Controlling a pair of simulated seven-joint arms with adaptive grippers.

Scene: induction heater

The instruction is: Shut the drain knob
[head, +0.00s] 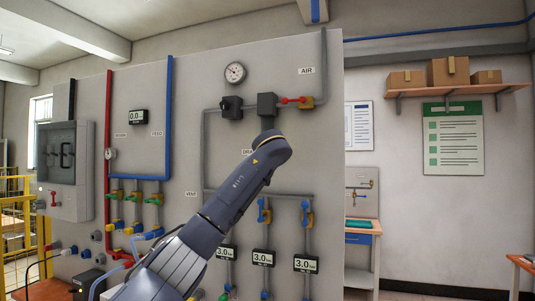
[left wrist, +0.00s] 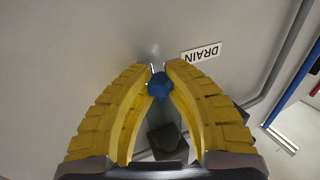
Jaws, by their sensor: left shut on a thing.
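The blue drain knob (left wrist: 158,90) shows in the left wrist view, near the panel face and beside the upside-down DRAIN label (left wrist: 201,53). My left gripper (left wrist: 159,75) has its two yellow fingers on either side of the knob and is shut on it. In the head view my left arm reaches up to the panel and hides the knob and the gripper. Only part of the DRAIN label (head: 247,152) shows there, beside the arm. The knob's turned position is hard to tell. My right gripper is not in view.
The grey panel (head: 190,92) carries pipes, a round gauge (head: 235,73) and a red-handled AIR valve (head: 295,101). Blue-handled valves (head: 264,212) and several digital readouts (head: 306,263) sit below the DRAIN label. A grey pipe (left wrist: 288,55) runs near the gripper.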

